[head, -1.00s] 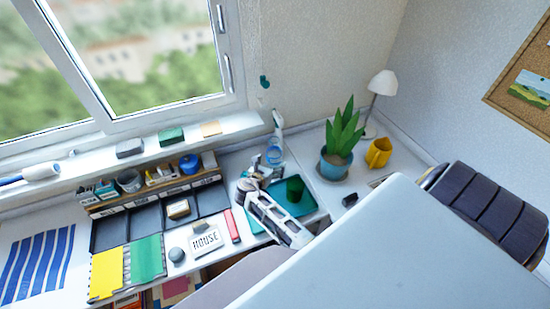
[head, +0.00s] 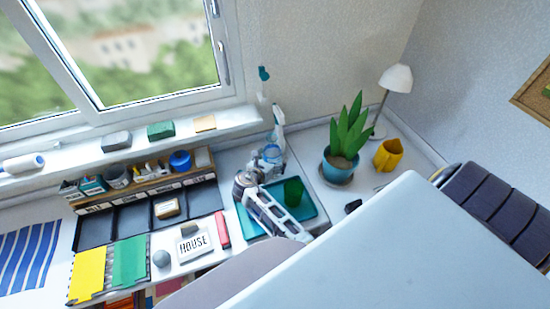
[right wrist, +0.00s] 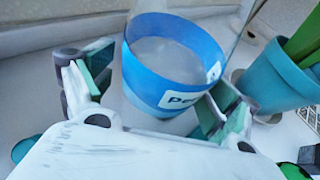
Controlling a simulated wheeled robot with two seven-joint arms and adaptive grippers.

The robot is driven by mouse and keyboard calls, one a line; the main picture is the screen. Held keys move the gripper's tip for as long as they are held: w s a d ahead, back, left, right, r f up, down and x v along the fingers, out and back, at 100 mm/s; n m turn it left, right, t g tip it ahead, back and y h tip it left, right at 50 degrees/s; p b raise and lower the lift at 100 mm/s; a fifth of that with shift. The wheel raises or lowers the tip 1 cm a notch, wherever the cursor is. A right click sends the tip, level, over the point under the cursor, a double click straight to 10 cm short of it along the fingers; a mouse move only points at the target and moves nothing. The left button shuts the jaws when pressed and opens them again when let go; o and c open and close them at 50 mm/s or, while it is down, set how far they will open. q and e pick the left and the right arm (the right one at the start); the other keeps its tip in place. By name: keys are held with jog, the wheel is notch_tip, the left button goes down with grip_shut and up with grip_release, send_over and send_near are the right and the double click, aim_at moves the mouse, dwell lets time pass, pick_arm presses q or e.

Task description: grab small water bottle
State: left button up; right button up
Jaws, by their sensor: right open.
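The small water bottle (head: 272,152) is clear with a blue label and stands upright on the white desk below the windowsill, behind the teal tray. In the right wrist view the bottle (right wrist: 172,62) fills the middle, its blue band showing part of a white label. My right gripper (right wrist: 152,92) is open, with one green-padded finger on each side of the bottle. I cannot tell whether the pads touch it. In the head view my right gripper (head: 266,166) reaches over the tray to the bottle and hides its lower part. My left gripper is not in view.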

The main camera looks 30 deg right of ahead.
aim_at(270, 143)
dwell(0.3)
jog(key=shift+r, duration=0.1)
jog(key=c, duration=1.5)
jog(key=shift+r, duration=0.25)
jog(key=shift+r+p, duration=0.4)
jog(key=shift+r, duration=4.25)
jog(key=shift+r, duration=0.1)
